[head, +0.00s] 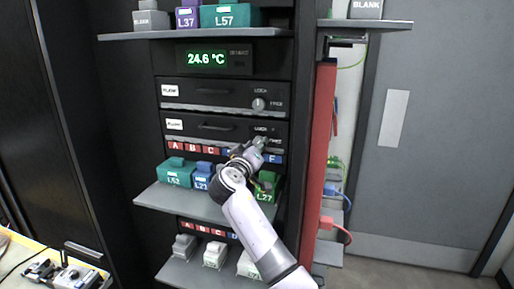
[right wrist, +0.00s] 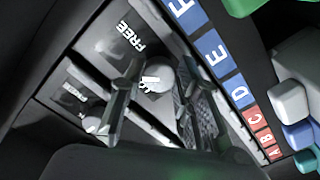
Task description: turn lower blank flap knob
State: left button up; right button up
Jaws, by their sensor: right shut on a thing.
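The lower blank flap (head: 193,131) is a dark panel with a white label at its left and LOCK lettering at its right. My right gripper (head: 262,143) is at the right end of this flap, over its knob, and hides most of the knob in the head view. My left gripper is not in view.
The upper blank flap (head: 200,93) has its own knob (head: 259,104) just above. Below is a strip of red and blue letter tiles (head: 192,148) and a shelf (head: 150,199) with coloured blocks. A red vertical panel (head: 319,160) stands close to the right of my arm.

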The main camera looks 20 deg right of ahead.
jog(key=n, duration=0.2)
jog(key=n+p, duration=0.1)
jog(key=shift+r+n, duration=0.2)
jog(key=shift+n, duration=0.2)
jog(key=shift+n+p, duration=1.1)
jog(key=shift+n, duration=1.2)
jog(key=o, duration=1.2)
jog(key=shift+f, duration=0.1)
jog(key=v, duration=1.2)
